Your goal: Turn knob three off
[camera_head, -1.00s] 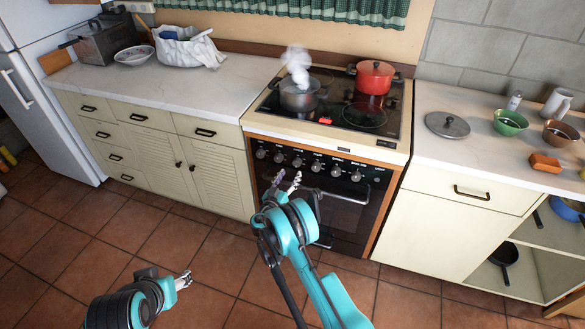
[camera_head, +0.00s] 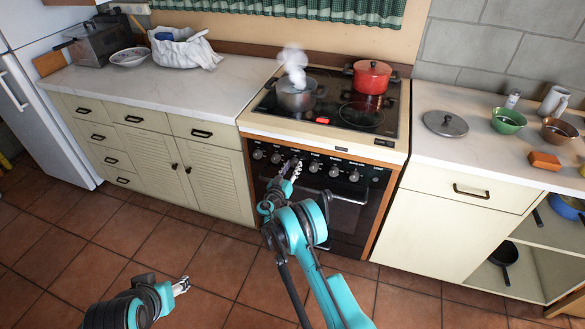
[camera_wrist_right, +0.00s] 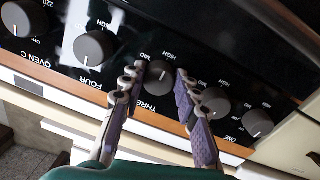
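Knob three (camera_wrist_right: 158,77) is a dark round knob on the black stove panel, with "THREE" lettered beside it in the wrist view. My right gripper (camera_wrist_right: 161,82) is open, its two purple-padded fingers spread on either side of the knob. I cannot tell whether either pad touches it, nor clearly where its pointer stands. In the head view my right gripper (camera_head: 294,167) is at the left-middle of the knob row and covers part of it. My left gripper (camera_head: 182,286) hangs empty over the floor at lower left; I cannot tell whether its fingers are apart.
Knob four (camera_wrist_right: 95,47) and another knob (camera_wrist_right: 215,102) flank the fingers closely. A steaming pot (camera_head: 297,95) and a red pot (camera_head: 371,77) stand on the hob (camera_head: 330,122). The oven handle (camera_head: 340,197) runs below the panel. The tiled floor is clear.

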